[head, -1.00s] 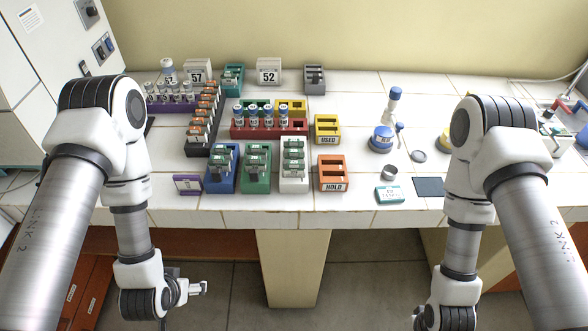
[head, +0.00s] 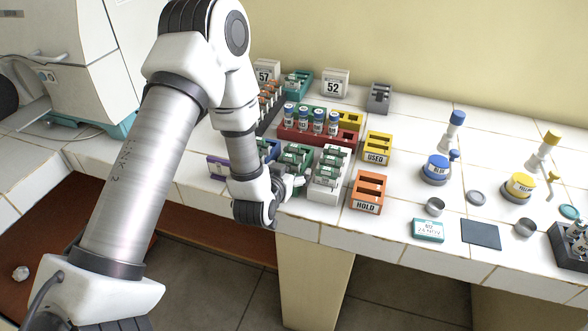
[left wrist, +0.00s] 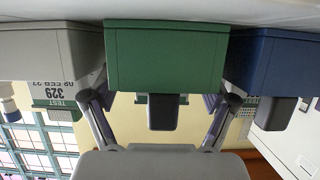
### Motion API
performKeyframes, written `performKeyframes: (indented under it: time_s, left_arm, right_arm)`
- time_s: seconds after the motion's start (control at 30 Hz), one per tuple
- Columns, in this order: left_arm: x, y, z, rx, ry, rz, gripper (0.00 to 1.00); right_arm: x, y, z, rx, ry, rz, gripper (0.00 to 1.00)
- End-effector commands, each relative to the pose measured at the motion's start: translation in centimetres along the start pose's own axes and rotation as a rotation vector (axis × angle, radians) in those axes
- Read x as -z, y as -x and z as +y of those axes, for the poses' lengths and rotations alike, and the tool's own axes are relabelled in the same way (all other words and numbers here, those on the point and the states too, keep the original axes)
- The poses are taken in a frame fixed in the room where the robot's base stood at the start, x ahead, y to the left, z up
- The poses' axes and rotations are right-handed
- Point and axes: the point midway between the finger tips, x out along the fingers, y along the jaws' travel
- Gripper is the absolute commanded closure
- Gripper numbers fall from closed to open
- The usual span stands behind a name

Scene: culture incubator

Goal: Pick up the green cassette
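The green rack (head: 292,162) stands near the table's front edge between the blue rack (head: 266,151) and the white rack (head: 329,189). It holds green cassettes with pale labels (head: 298,151); which one is meant I cannot tell. My left gripper (head: 296,183) is in front of the green rack, partly covering it. In the left wrist view, which looks upside down, the green rack's plain face (left wrist: 166,58) fills the top middle. My left gripper's fingers (left wrist: 163,98) are spread, with nothing seen held between them. My right gripper is out of view.
The orange HOLD rack (head: 368,191) and yellow USED rack (head: 377,148) stand right of the white rack. Behind is a red rack (head: 318,136) of blue-capped vials. A purple piece (head: 217,166) is left of my gripper.

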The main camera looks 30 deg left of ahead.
Motion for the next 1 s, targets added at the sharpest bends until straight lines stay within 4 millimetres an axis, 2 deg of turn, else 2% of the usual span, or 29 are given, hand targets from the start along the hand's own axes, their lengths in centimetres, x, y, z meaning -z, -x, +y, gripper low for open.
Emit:
performKeyframes:
  time_s: [0.1,0.27,0.3,0.37,0.4,0.43,0.77,1.0]
  left_arm:
    - [0.0,-1.1,0.0,0.0,0.0,0.0,0.16]
    - [-0.1,-1.2,0.0,-0.001,0.0,-0.001,0.16]
    - [-0.1,-1.2,0.0,-0.001,0.0,-0.001,0.23]
    - [-0.1,-1.2,0.0,0.0,0.0,-0.001,0.44]
    - [-0.1,-1.2,0.0,-0.001,0.0,-0.001,0.58]
    - [-0.1,-1.2,0.0,-0.001,0.0,-0.001,0.61]
    - [0.0,-1.1,0.0,0.0,0.0,-0.001,0.61]
    - [1.4,-0.6,0.0,0.0,0.0,0.001,0.61]
  right_arm:
    - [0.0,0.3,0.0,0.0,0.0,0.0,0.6]
    - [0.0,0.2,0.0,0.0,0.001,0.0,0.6]
    - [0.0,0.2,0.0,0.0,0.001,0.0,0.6]
    - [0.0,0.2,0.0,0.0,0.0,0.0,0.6]
    - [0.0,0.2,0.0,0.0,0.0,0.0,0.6]
    - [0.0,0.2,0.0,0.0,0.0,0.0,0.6]
    - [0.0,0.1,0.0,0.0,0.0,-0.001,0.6]
    - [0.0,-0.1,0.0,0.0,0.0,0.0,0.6]
